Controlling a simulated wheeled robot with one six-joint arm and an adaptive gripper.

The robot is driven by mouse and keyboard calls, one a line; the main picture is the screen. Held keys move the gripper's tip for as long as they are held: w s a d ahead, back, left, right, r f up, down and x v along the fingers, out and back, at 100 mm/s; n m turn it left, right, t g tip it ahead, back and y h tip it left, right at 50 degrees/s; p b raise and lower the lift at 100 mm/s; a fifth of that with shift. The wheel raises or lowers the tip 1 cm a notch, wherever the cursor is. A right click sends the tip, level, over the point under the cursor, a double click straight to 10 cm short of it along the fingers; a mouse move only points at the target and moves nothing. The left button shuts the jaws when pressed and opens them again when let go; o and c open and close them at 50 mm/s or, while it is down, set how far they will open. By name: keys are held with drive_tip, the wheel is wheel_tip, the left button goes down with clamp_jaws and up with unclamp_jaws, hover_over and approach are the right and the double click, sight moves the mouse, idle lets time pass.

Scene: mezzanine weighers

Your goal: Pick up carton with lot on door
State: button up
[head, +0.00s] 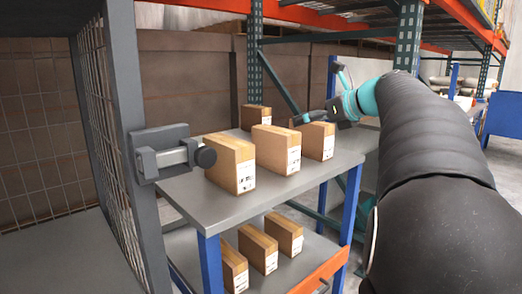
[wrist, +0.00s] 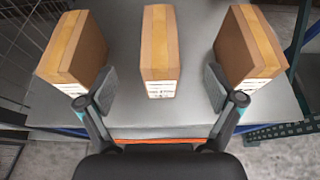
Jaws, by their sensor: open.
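In the head view, brown cartons with white end labels stand upright on a grey table: a left carton (head: 222,160), a middle carton (head: 272,148), a right carton (head: 318,143) and a back carton (head: 256,115). The label print is too small to read. My gripper (head: 300,118) is near the right carton's top in this view. The wrist view shows three cartons. My open gripper (wrist: 159,84) has its fingers either side of the central one (wrist: 158,45), with gaps on both sides. The grey cage door frame (head: 146,200) shows no readable lot.
The table (head: 220,208) has a lower shelf (head: 286,268) with several more cartons (head: 258,250). The door's latch (head: 168,155) juts out in front of the table at left. The table's front strip is bare.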

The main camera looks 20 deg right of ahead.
sight(277, 129)
drive_tip(key=x, duration=0.8)
drive_tip(key=shift+w, duration=0.15)
drive_tip(key=shift+b+x, duration=0.45)
drive_tip(key=shift+x, duration=2.2)
clamp_jaws()
